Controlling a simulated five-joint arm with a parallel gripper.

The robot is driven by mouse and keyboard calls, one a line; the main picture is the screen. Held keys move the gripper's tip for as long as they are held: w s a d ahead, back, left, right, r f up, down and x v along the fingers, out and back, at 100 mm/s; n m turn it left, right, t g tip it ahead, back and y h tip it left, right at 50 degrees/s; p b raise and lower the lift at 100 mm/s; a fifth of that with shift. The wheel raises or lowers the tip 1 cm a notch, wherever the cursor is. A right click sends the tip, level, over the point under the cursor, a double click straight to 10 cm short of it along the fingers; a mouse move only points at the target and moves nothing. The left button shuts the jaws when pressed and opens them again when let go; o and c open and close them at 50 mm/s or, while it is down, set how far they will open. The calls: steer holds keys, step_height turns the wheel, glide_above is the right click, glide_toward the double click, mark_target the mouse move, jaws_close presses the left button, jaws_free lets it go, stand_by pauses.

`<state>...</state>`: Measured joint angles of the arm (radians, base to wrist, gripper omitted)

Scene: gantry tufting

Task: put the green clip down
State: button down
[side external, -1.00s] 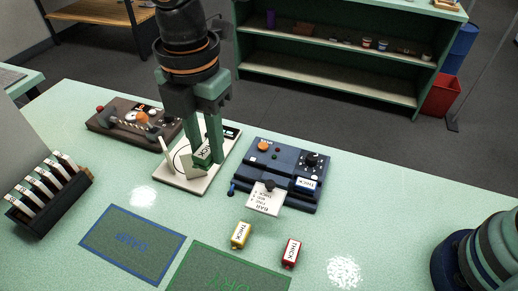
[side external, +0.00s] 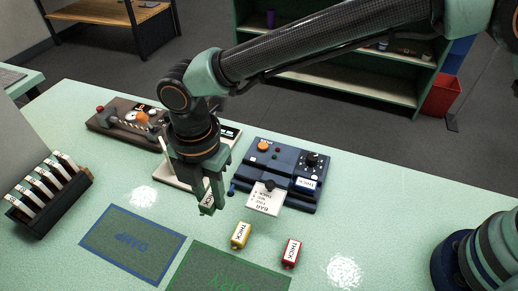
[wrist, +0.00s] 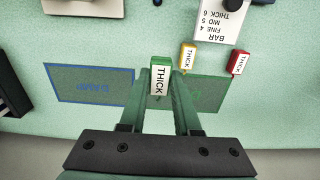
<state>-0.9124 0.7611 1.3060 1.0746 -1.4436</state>
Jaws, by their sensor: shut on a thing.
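My gripper (side external: 209,200) is shut on the green clip (side external: 207,204), which bears a white label reading THICK. It holds the clip above the table, in front of the cream board. A yellow clip (side external: 240,235) and a red clip (side external: 291,253), both labelled THICK, lie on the table to the right of my gripper.
A blue-outlined mat area (side external: 132,243) and a green-outlined area (side external: 225,270) lie at the front. A blue control box (side external: 285,170) with a white card (side external: 265,199) stands behind the clips. A rack of several labelled clips (side external: 48,190) stands at left.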

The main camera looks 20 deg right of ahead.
mark_target(218, 229)
step_height(218, 229, down, 9)
stand_by(0.5)
steer(key=shift+f, duration=0.15)
steer(key=c, duration=0.6)
jaws_free()
steer(key=shift+f, duration=0.1)
